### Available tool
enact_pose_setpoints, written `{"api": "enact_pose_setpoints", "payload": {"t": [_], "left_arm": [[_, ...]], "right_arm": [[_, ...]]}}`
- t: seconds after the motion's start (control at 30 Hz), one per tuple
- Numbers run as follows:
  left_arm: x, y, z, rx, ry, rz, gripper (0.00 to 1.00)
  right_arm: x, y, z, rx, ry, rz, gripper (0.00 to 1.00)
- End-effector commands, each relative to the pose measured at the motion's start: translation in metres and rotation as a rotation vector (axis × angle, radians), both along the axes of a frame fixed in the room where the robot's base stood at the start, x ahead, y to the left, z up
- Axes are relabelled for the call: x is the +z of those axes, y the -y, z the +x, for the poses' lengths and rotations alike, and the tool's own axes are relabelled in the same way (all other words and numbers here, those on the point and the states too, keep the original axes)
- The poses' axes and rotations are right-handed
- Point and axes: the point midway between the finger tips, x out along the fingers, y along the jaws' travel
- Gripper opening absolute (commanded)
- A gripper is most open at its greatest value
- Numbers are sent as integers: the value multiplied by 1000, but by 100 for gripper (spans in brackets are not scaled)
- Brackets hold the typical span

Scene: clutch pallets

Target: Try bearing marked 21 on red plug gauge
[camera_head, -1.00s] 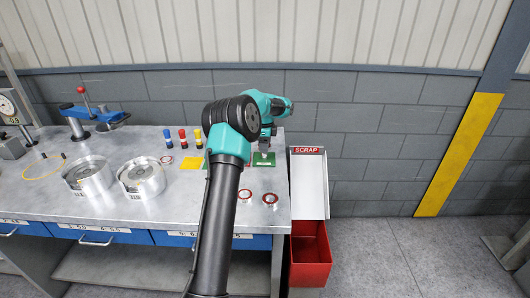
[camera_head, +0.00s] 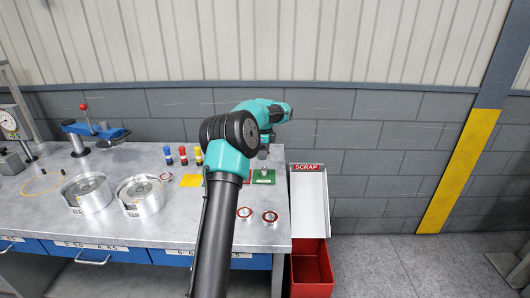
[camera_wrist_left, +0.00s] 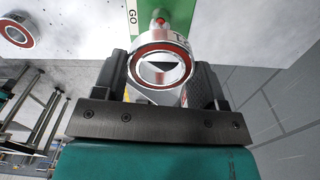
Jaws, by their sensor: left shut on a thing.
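My left gripper (camera_head: 264,153) is above the green pad at the right end of the bench, partly hidden behind my arm. In the wrist view its fingers (camera_wrist_left: 162,85) are shut on a silver bearing (camera_wrist_left: 187,53) with a red ring; its marking is only partly visible and I cannot read a number. The red plug gauge (camera_head: 183,155) stands upright between the blue gauge (camera_head: 168,154) and the yellow gauge (camera_head: 198,155), left of my arm. In the wrist view a small red-tipped thing shows beyond the bearing; I cannot tell what it is. My right gripper is not in view.
The green pad (camera_head: 272,180) reads GO in the wrist view. A small silver thing (camera_head: 264,173) shows on it. Two red-ringed bearings (camera_head: 245,213) (camera_head: 269,217) lie near the front edge. The red SCRAP bin (camera_head: 311,268) stands right. Two round silver fixtures (camera_head: 87,194) (camera_head: 140,195) stand left.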

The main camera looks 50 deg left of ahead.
Motion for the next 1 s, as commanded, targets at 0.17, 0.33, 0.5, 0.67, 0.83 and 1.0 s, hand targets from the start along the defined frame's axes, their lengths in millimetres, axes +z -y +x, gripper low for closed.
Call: {"api": "enact_pose_setpoints", "payload": {"t": [0.17, 0.33, 0.5, 0.67, 0.83, 1.0], "left_arm": [[3, -27, -25, 5, 0, 1, 32], [7, -58, -57, 5, 0, 1, 32], [10, -72, -74, 2, 1, 1, 32], [10, -73, -75, 0, 1, 1, 32], [10, -73, -75, 0, 1, 1, 32], [7, -73, -75, 0, 0, 0, 32]], "right_arm": [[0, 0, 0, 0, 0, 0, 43], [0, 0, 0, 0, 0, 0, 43], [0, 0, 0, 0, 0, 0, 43], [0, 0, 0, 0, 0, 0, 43], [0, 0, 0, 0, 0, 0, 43], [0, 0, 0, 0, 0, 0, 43]]}}
